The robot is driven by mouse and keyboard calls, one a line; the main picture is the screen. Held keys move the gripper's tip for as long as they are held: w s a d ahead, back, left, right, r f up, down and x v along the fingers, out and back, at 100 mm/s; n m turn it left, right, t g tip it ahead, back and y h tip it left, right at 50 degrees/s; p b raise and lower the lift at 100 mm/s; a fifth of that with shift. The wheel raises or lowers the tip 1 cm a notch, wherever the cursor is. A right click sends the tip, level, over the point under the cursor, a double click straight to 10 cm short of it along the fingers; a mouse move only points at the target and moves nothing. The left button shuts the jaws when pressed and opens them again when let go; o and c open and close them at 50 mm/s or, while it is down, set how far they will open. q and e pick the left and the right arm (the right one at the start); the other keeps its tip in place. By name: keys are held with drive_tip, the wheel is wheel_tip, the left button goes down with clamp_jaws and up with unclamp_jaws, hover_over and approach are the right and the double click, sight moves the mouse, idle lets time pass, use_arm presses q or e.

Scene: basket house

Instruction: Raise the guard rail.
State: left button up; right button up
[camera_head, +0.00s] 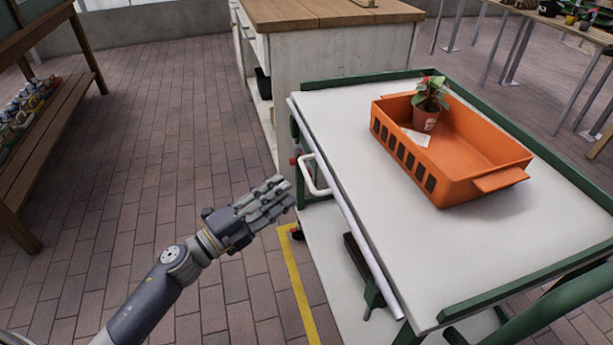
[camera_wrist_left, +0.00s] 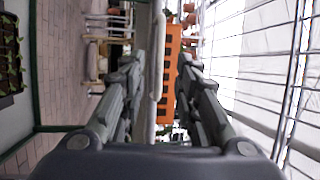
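The cart (camera_head: 385,200) has a pale top with green raised edges. A long white bar (camera_head: 345,205) runs along its left edge, about level with the top; it looks like the guard rail, lowered. A white bent handle (camera_head: 316,182) sits below that edge, near a red knob (camera_head: 293,160). My left gripper (camera_head: 283,192) is left of the cart, just short of the handle. In the left wrist view its fingers (camera_wrist_left: 164,75) are apart, with a white bar (camera_wrist_left: 157,55) seen beyond the gap. It appears to hold nothing. My right gripper is out of view.
An orange crate (camera_head: 460,180) with a potted plant (camera_head: 425,118) stands on the cart top. A wood-topped cabinet (camera_head: 310,60) is behind the cart. A wooden rack (camera_head: 45,120) stands at left. The brick floor between is clear, with a yellow line (camera_head: 297,285).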

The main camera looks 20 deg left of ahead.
sight(307, 173)
use_arm(q)
drive_tip(key=x, duration=0.8)
drive_tip(key=shift+w+f, duration=0.1)
clamp_jaws()
